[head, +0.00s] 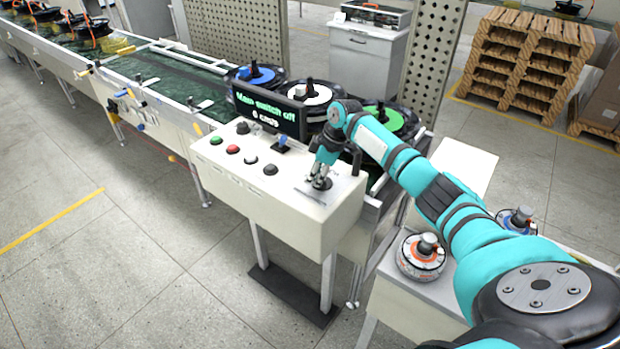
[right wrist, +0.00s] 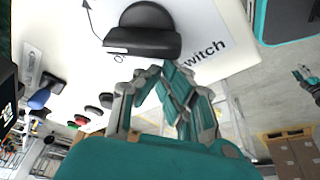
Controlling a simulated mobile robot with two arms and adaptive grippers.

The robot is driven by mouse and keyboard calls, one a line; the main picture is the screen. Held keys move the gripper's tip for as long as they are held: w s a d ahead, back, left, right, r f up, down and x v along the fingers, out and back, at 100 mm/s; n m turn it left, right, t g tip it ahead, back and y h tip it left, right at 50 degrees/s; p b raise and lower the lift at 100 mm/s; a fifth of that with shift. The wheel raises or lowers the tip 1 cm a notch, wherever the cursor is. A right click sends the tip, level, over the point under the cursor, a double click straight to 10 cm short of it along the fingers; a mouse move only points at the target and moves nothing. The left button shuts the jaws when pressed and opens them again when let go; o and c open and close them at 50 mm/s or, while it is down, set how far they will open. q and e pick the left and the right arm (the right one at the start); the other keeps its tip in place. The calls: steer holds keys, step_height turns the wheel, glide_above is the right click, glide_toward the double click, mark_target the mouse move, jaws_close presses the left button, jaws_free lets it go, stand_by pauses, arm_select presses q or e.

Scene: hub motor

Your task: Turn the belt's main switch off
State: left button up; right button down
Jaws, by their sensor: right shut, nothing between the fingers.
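The main switch is a black rotary knob (right wrist: 143,40) on the white control box (head: 285,205). In the right wrist view one end of its bar handle lies by a printed 0, next to lettering ending in "witch". My right gripper (head: 320,183) points down over the right part of the box and largely hides the knob in the head view. Its fingers (right wrist: 155,75) are shut and empty, close beside the knob; contact cannot be told. The display (head: 268,112) reads "Main switch off" and "6 cm/s". A small grey-teal part, seemingly my left gripper (right wrist: 305,80), shows at the right wrist view's edge.
Green, red, white and black buttons (head: 250,159) and a blue switch (head: 283,142) sit left of my gripper. The green belt (head: 170,90) runs behind. Wheel hubs (head: 310,95) stand behind the display. A side table (head: 395,290) holds a motor (head: 420,257).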

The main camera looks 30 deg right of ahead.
steer(key=shift+s, duration=0.1)
steer(key=shift+s+n+p, duration=0.1)
steer(key=shift+n+p, duration=0.2)
steer(key=shift+n, duration=0.5)
steer(key=shift+s+d, duration=0.15)
steer(key=shift+s, duration=0.05)
steer(key=shift+s+d+p, duration=0.1)
steer(key=shift+s+p, duration=0.1)
steer(key=shift+p, duration=0.1)
arm_select(q)
steer(key=shift+w+r, duration=0.7)
steer(key=shift+r, duration=0.2)
arm_select(e)
steer(key=shift+s, duration=0.1)
arm_select(q)
steer(key=shift+r+p, duration=0.25)
steer(key=shift+p, duration=0.15)
arm_select(e)
steer(key=shift+s+d, duration=0.2)
steer(key=shift+d, duration=0.05)
arm_select(q)
steer(key=shift+w+r, duration=0.1)
arm_select(e)
steer(key=shift+a, duration=0.1)
